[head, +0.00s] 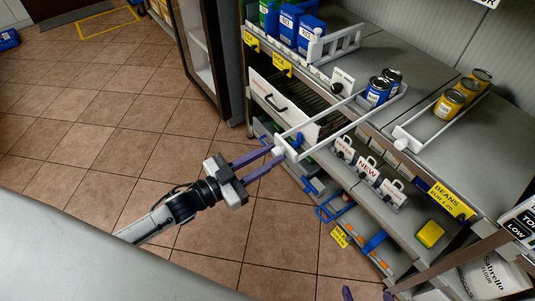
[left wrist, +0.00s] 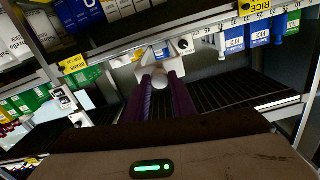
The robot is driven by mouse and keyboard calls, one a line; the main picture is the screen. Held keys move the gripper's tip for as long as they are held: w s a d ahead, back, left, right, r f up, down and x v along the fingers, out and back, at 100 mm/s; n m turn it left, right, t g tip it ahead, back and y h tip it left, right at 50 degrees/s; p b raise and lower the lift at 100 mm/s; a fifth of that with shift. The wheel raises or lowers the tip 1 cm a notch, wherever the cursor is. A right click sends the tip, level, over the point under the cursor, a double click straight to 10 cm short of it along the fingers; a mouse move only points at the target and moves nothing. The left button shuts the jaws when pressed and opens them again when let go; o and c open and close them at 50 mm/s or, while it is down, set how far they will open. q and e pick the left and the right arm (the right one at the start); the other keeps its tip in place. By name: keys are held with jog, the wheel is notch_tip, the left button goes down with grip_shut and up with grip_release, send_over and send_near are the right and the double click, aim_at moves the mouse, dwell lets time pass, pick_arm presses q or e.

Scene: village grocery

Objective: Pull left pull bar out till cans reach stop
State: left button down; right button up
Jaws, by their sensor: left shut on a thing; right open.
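The white left pull bar (head: 287,146) sticks out far past the shelf front. Its two rails run back to two blue cans (head: 377,91), one behind the other, standing upright near the shelf's front edge. My left gripper (head: 274,157) is shut on the pull bar's front end, with its purple fingers on either side of the knob. The left wrist view shows these fingers (left wrist: 163,95) around the white bar end (left wrist: 154,66). Whether the cans touch a stop cannot be told. My right gripper (head: 367,295) shows only its purple fingertips, apart and empty, at the bottom edge.
Another white pull bar (head: 402,143) with yellow cans (head: 449,103) sits to the right. Small signs (head: 367,167) stand on the lower shelf, with a yellow sponge-like item (head: 430,233).

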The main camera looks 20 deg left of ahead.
pick_arm(q)
jog(key=c, duration=1.5)
grip_release()
jog(key=shift+s, duration=0.1)
jog(key=v, duration=1)
jog(key=shift+a, duration=0.1)
jog(key=s+d+f+n+g+y, duration=0.1)
jog(key=s+f+n+g+y, duration=0.1)
jog(key=s+f, duration=0.2)
jog(key=s+d+f+n+g+y, duration=0.2)
jog(key=s+f+y, duration=0.1)
jog(key=f, duration=0.3)
jog(key=s+d+f+n+g+y, duration=0.2)
jog(key=s+f, duration=0.3)
jog(key=shift+f+n+g+y, duration=0.3)
jog(key=shift+f, duration=0.05)
